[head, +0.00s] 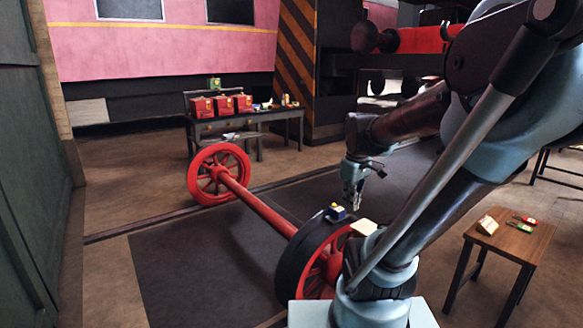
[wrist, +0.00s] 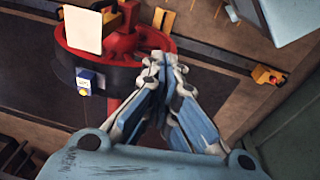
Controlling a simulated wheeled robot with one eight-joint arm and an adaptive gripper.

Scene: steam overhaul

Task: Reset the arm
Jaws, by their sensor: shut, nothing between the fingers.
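My gripper (head: 352,199) hangs from the raised arm, above the floor and to the right of the red wheelset axle (head: 258,208) in the head view. In the wrist view my gripper (wrist: 160,62) has its fingertips together and holds nothing. Behind the fingertips in that view is the red wheel (wrist: 135,42) with its dark rim. A small blue and white device (wrist: 84,79) sits at the wheel's rim, and it also shows in the head view (head: 336,212).
A pale card-like piece (head: 364,228) is by the near wheel. A desk (head: 272,118) with several red boxes stands at the back. A small wooden table (head: 510,240) with small items stands at the right. A dark mat (head: 185,265) covers the floor left of the axle.

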